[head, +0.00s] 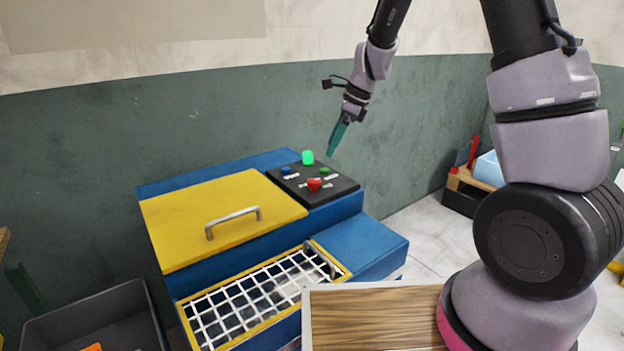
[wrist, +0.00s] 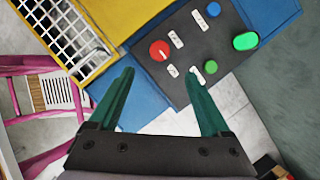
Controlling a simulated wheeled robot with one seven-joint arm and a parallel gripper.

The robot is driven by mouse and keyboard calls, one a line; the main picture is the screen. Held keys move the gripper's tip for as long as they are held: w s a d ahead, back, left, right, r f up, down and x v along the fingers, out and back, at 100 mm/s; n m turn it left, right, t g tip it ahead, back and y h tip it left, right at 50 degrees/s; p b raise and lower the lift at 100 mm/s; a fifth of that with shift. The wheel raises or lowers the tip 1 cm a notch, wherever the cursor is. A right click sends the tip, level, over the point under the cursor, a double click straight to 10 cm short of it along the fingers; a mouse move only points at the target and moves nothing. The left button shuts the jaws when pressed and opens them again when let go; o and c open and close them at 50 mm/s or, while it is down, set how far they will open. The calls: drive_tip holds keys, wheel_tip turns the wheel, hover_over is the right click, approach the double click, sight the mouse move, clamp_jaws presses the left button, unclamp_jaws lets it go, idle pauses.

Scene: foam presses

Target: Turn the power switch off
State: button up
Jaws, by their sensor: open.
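The black control panel (head: 292,188) sits on the blue and yellow foam press. It carries a red knob (head: 314,185), which is the likely power switch; the labels are too small to read. The red knob also shows in the wrist view (wrist: 160,50), just beyond and between my fingertips. A blue button (wrist: 213,9), a small green button (wrist: 210,67) and a larger glowing green lamp (wrist: 245,41) share the panel. My gripper (head: 336,147) has green fingers, spread apart and empty, above the panel and touching nothing. It also shows in the wrist view (wrist: 160,75).
The press has a yellow lid (head: 200,215) with a metal handle and a white mesh guard (head: 255,295) below. A grey bin (head: 95,325) stands at the left, a wooden surface (head: 375,320) in front. A green wall (head: 230,110) rises behind.

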sight(314, 181)
drive_tip(key=x, duration=1.2)
clamp_jaws()
